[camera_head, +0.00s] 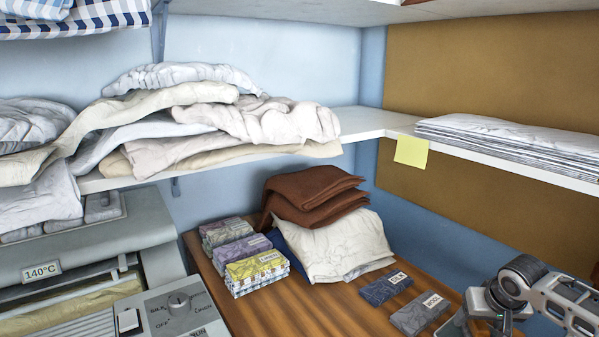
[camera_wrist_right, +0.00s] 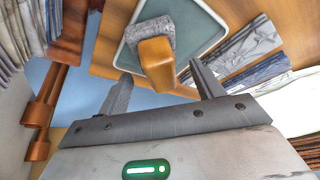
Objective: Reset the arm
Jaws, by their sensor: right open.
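My right arm enters the camera_head view at the lower right, with its wrist (camera_head: 505,290) over the table's right end; its fingertips are not clear there. In the right wrist view my right gripper (camera_wrist_right: 160,69) is open, its two dark fingers spread apart. A grey block with an orange wooden handle (camera_wrist_right: 156,62) shows between and beyond the fingertips, on a teal-grey tray (camera_wrist_right: 202,22). The handle does not appear clamped; I cannot tell how far it is from the fingers. My left gripper is in neither view.
The wooden table (camera_head: 335,315) carries patterned packs (camera_head: 257,272), a cream cloth (camera_head: 335,245), brown folded cloths (camera_head: 312,195) and two flat labelled packs (camera_head: 419,313). The ironer (camera_head: 85,250) stands left. A shelf (camera_head: 375,125) with linen overhangs the table.

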